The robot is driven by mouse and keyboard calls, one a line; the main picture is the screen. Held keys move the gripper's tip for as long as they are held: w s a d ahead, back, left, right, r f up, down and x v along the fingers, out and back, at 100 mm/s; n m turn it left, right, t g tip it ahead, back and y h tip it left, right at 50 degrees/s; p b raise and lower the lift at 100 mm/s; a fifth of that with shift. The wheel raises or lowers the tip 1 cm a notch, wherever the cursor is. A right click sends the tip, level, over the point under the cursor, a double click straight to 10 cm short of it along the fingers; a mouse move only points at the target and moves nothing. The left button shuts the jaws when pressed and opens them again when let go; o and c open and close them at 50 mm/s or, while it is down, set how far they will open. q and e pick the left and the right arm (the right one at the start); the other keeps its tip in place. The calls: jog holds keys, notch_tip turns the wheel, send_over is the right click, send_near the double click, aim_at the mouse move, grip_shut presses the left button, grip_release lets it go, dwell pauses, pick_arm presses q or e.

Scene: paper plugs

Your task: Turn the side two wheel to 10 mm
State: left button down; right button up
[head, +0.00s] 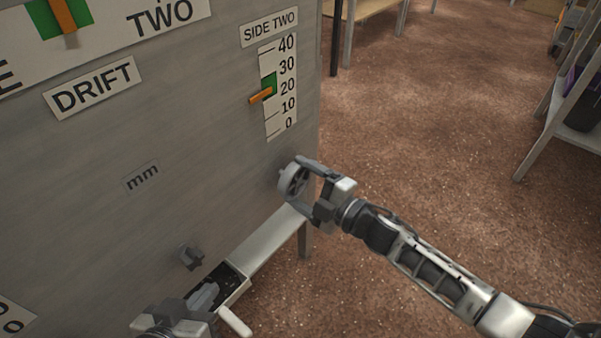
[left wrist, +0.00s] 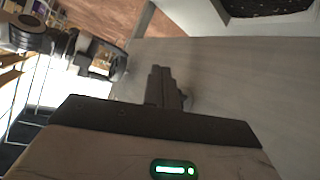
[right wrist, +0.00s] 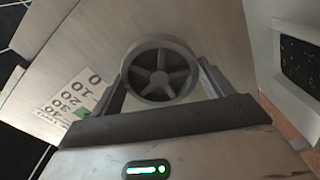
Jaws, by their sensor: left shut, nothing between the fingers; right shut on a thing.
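The side two wheel (head: 293,180) is a grey spoked handwheel on the panel's face below the side two scale. My right gripper (head: 300,178) is shut on its rim; the right wrist view shows the wheel (right wrist: 158,70) between the two fingers. The side two scale (head: 279,88) runs from 0 at the bottom to 40 at the top. Its orange pointer (head: 261,96) stands at about 20, by the lower end of a green band (head: 269,82). My left gripper (head: 203,297) is shut and empty low by the panel; its fingers (left wrist: 166,86) show closed together.
The grey panel (head: 150,215) fills the left side. A small dark knob (head: 191,257) sticks out of it above my left gripper. A pale ledge (head: 265,246) runs along its foot. Open brown floor (head: 430,130) lies to the right, with a shelf (head: 560,120) at the far right.

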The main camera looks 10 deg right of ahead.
jog(key=m, duration=0.1)
jog(key=m+p, duration=0.1)
jog(key=m, duration=0.1)
jog(key=m+p, duration=0.1)
jog(key=shift+s+d+f+m, duration=0.1)
jog(key=shift+f+m, duration=0.2)
jog(key=shift+m+p, duration=0.5)
jog(key=shift+m, duration=0.4)
jog(key=shift+c, duration=0.2)
jog(key=shift+f, duration=0.2)
jog(key=m+p, duration=0.1)
jog(key=m, duration=0.3)
jog(key=shift+m, duration=0.3)
jog(key=m+p, duration=0.1)
jog(key=m, duration=0.2)
pick_arm(q)
jog(key=shift+y, duration=0.5)
jog(key=a+r, duration=0.1)
jog(key=s+a+r, duration=0.1)
jog(key=r, duration=0.1)
jog(key=shift+r, duration=0.15)
pick_arm(e)
jog(key=shift+f+m, duration=0.15)
jog(key=shift+m, duration=0.45)
jog(key=o, duration=1)
jog(key=shift+c, duration=0.2)
jog(key=shift+o, duration=0.2)
